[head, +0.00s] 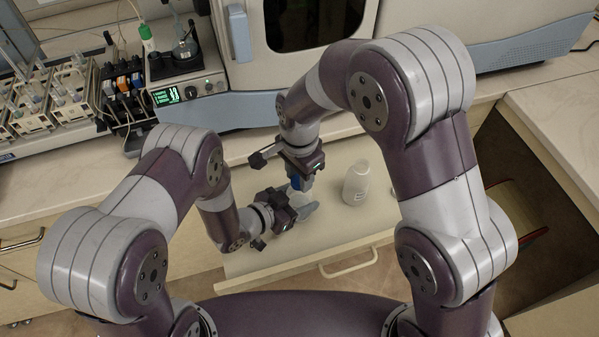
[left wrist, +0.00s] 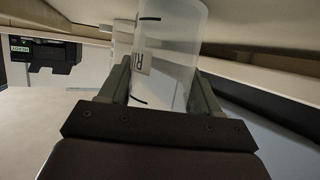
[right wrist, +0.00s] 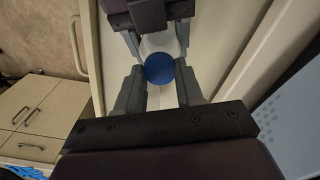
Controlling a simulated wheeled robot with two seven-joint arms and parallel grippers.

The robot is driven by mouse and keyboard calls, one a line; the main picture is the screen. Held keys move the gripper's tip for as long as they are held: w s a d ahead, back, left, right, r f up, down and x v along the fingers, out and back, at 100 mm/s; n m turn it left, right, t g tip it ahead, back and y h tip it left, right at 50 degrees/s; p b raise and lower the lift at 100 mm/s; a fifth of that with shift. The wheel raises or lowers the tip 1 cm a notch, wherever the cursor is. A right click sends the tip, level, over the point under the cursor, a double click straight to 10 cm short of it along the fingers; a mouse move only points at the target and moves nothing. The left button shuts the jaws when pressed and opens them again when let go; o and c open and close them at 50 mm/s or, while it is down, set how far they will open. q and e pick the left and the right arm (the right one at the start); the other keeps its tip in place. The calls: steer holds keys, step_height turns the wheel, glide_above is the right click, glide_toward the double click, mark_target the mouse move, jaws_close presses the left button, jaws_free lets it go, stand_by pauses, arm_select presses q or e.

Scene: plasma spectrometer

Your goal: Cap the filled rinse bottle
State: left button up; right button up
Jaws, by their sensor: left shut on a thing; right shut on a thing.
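A translucent bottle (left wrist: 170,45) with a label reading "RI" stands between the fingers of my left gripper (left wrist: 165,85), which is shut on it. In the head view my left gripper (head: 305,210) is low over the pull-out surface and mostly hides the bottle. My right gripper (right wrist: 160,85) is shut on a round blue cap (right wrist: 159,69). The cap also shows in the head view (head: 296,184), directly above the left gripper. In the right wrist view the cap lies over the bottle's top. I cannot tell whether cap and bottle touch.
A second whitish bottle (head: 356,184) stands on the pull-out surface (head: 340,225), right of the grippers. Behind are a counter with a lit-display device (head: 185,92), racks (head: 68,90) and a large instrument (head: 410,22). An open compartment (head: 520,205) lies at the right.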

steer(key=shift+f, duration=0.5)
steer(key=m, duration=1.1)
steer(key=shift+m, duration=0.3)
steer(key=m, duration=0.5)
steer(key=shift+m, duration=0.3)
steer(key=o, duration=1.1)
steer(key=shift+s, duration=0.1)
steer(key=shift+r, duration=0.1)
